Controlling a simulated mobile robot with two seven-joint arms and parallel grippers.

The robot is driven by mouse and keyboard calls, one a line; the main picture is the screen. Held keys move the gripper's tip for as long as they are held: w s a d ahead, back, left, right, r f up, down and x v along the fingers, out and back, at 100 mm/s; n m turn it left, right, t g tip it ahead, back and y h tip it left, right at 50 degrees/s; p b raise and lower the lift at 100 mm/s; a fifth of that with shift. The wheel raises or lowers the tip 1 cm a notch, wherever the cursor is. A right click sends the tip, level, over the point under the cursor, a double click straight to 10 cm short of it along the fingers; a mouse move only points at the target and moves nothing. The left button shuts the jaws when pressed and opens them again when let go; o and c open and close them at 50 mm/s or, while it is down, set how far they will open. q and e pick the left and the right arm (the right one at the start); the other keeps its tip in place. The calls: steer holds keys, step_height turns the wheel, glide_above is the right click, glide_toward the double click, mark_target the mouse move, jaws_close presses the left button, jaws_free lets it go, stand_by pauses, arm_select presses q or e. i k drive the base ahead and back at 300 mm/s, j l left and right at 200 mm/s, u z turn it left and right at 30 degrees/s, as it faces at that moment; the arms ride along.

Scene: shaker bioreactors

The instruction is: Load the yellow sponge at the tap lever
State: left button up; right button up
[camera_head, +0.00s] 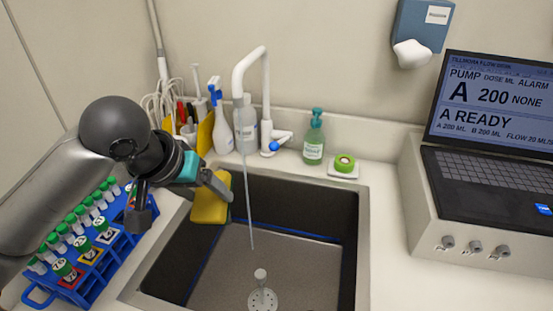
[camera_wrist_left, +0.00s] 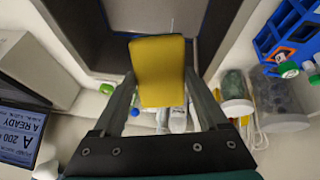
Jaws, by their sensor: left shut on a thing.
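A yellow sponge (camera_head: 211,200) is held by my left gripper (camera_head: 218,186) over the left side of the sink, beside the falling water stream. In the left wrist view the sponge (camera_wrist_left: 158,72) sits between the two fingers of the left gripper (camera_wrist_left: 158,88), which are shut on it. The white tap (camera_head: 264,90) stands behind the sink, to the right of the gripper. Its lever with a blue tip (camera_head: 274,146) is at the tap's base, apart from the sponge. A thin stream of water (camera_head: 249,200) runs from the spout. My right gripper is not in view.
A blue rack (camera_head: 95,258) of green-capped tubes stands left of the sink (camera_head: 364,235). Bottles, including a white spray bottle (camera_head: 222,130) and a green soap bottle (camera_head: 314,140), line the back. A green round item on a white dish (camera_head: 344,163) and a laptop (camera_head: 480,165) are at right.

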mark_target(274, 146)
steer(key=k+j+u, duration=0.4)
steer(key=k+j, duration=0.7)
steer(key=k, duration=0.05)
